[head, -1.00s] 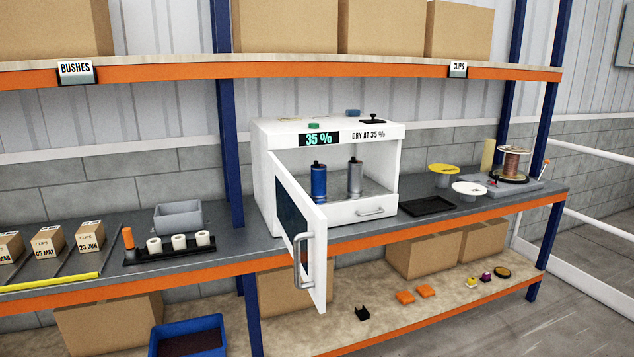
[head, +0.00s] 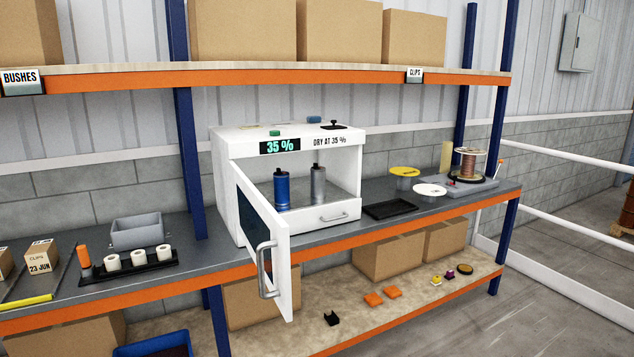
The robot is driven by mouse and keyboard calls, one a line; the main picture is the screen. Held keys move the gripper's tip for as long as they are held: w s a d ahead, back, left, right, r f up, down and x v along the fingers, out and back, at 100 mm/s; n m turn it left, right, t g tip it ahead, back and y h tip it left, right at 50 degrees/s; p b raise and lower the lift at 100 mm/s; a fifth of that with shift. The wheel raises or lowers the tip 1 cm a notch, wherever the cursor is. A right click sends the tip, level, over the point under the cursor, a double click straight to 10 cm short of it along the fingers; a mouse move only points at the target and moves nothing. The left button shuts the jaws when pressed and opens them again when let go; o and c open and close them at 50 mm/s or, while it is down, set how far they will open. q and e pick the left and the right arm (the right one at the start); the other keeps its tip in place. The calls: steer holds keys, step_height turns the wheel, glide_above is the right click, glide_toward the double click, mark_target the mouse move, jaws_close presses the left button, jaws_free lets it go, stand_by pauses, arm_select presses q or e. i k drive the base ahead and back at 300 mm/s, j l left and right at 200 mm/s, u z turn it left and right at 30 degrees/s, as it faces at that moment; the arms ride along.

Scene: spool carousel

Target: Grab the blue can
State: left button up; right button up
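The blue can (head: 282,191) stands upright inside the white drying cabinet (head: 352,155), on its floor at the left. It has a dark cap. A grey can (head: 318,187) stands close to its right, also upright. The cabinet's door (head: 264,238) is hinged at the left and stands open toward me, with a vertical grey handle (head: 266,270). The blue can shows just right of the door's edge. Neither of my grippers is in the head view.
The cabinet stands on a grey shelf with an orange front edge (head: 375,238). A blue bin (head: 150,345) sits below.

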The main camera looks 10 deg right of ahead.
mark_target(281, 181)
steer(key=i+l+u, duration=0.15)
steer(key=i+l, duration=0.5)
steer(key=l, duration=0.15)
